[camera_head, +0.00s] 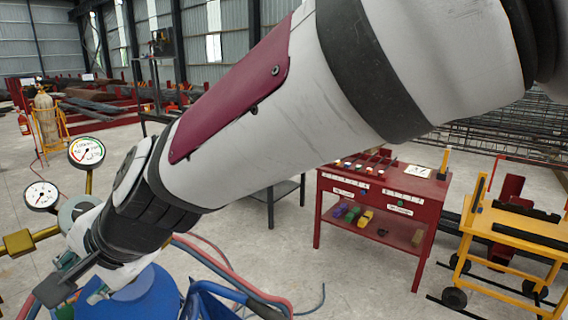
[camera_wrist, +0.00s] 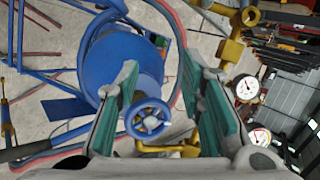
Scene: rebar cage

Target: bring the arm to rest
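My gripper (camera_wrist: 160,78) is open in the wrist view, its two green-padded fingers spread apart with nothing held between them. A blue handwheel (camera_wrist: 148,118) shows in the gap, closer to the left finger; I cannot tell how far beyond the fingers it is.
Two pressure gauges (camera_head: 86,151) on brass fittings (camera_head: 20,243) stand close to my gripper. Red and blue hoses (camera_head: 235,275) curve beside the cylinder. A red table (camera_head: 384,185) and a yellow cart (camera_head: 515,228) stand to the right. Grey floor (camera_head: 345,285) between is mostly clear.

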